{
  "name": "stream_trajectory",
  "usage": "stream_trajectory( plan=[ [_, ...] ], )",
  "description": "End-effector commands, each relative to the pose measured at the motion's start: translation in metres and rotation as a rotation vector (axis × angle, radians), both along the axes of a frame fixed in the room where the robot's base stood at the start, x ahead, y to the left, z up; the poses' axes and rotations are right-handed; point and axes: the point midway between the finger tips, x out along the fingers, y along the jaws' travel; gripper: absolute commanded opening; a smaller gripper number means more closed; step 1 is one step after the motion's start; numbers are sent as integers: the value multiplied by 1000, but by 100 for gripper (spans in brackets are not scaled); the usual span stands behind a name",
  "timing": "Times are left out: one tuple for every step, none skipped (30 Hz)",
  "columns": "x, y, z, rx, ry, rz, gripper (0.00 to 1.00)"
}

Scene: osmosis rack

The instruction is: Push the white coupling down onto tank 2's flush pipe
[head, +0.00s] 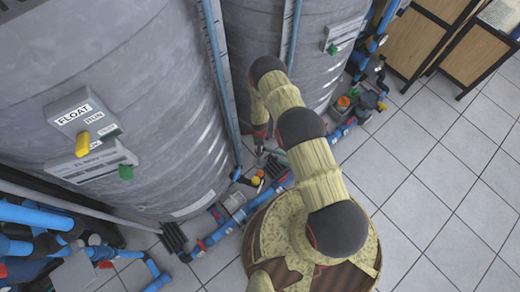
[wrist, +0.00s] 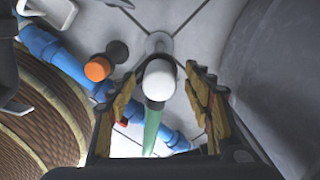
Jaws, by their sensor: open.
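The white coupling (wrist: 160,78) shows in the wrist view as a rounded white piece at the end of a green pipe (wrist: 152,130). Whether it is seated on the pipe or only lines up with it I cannot tell. My gripper (wrist: 160,88) is open, one finger on each side of the coupling, with visible gaps and no clear contact. In the head view my gripper (head: 262,138) is low beside the tanks, partly hidden by my arm; the coupling is not clear there. A grey tank (wrist: 275,75) rises at the right of the wrist view.
Two large grey tanks (head: 120,60) (head: 265,30) stand close beside the arm. Blue pipes (head: 215,235) run along the floor at their feet. An orange knob (wrist: 97,68) and a black knob (wrist: 117,51) sit left of the coupling. Tiled floor (head: 440,190) is clear at right.

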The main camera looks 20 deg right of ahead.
Motion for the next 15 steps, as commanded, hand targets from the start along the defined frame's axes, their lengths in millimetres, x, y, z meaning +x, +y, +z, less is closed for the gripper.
stream_trajectory(
  plan=[
    [0, 0, 0, 0, 1, 0, 51],
    [0, 0, 0, 0, 1, 0, 51],
    [-1, 0, 0, 0, 1, 0, 51],
    [-1, 0, 0, 0, 1, 0, 50],
    [-1, 0, 0, 0, 1, 0, 48],
    [-1, 0, 0, 0, 1, 0, 46],
    [-1, 0, 0, 0, 1, 0, 44],
    [-1, 0, 0, 0, 1, 0, 42],
    [-1, 0, 0, 0, 1, 0, 40],
    [-1, 0, 0, 0, 1, 0, 38],
    [-1, 0, 0, 0, 1, 0, 37],
    [-1, 0, 0, 0, 1, 0, 34],
    [-1, 0, 0, 0, 1, 0, 33],
    [-1, 0, 0, 0, 1, 0, 31],
    [-1, 0, 0, 0, 1, 0, 29]
  ],
)
